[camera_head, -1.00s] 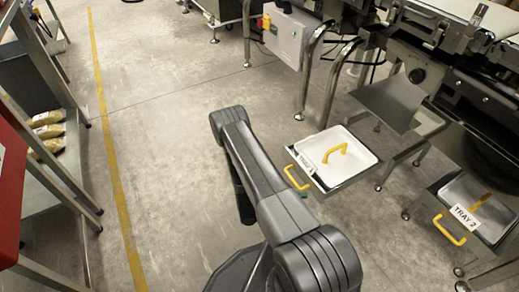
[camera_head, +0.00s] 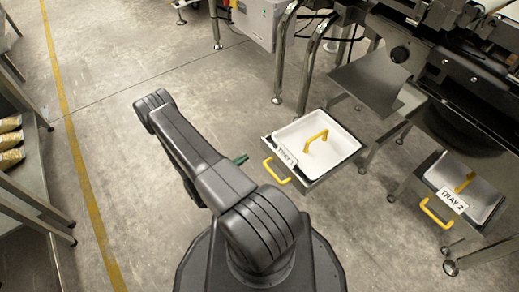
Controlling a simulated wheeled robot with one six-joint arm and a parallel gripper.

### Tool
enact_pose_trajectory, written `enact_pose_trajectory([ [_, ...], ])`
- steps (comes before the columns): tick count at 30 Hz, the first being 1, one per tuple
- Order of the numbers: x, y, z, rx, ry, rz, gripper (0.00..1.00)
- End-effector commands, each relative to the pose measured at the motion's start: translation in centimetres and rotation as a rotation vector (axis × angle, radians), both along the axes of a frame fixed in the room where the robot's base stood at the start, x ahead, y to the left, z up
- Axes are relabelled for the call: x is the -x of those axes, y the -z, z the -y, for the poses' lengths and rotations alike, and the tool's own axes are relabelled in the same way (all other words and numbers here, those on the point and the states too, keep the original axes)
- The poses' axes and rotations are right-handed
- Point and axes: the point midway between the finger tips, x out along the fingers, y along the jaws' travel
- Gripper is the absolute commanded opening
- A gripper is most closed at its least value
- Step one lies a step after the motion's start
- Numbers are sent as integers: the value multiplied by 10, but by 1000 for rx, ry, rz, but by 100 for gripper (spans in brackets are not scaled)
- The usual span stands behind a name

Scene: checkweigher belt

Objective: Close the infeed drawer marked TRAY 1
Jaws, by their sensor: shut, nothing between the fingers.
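The TRAY 1 drawer (camera_head: 345,163) stands pulled out from under the machine, right of centre. Its white inside is open to view, with a yellow arched piece (camera_head: 317,138) standing in it. The label (camera_head: 287,157) and a yellow front handle (camera_head: 275,172) are on its near-left side. My gripper (camera_head: 241,159) is mostly hidden behind my own arm; only a small green tip shows. It is shut and empty, left of the front handle and apart from it in the picture.
The TRAY 2 drawer (camera_head: 487,217) with its own yellow handle (camera_head: 436,214) is at the right. Machine legs (camera_head: 309,70) stand behind TRAY 1. A shelf rack (camera_head: 28,172) with bags is at the left edge. The floor (camera_head: 105,130) between is clear.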

Motion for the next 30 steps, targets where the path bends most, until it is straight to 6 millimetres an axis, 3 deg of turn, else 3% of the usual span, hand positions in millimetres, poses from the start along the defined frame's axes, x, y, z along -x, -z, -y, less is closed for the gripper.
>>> enact_pose_trajectory([
  [16,-44,2,62,-1,4,0,0],
  [30,-54,0,75,0,0,0,0],
])
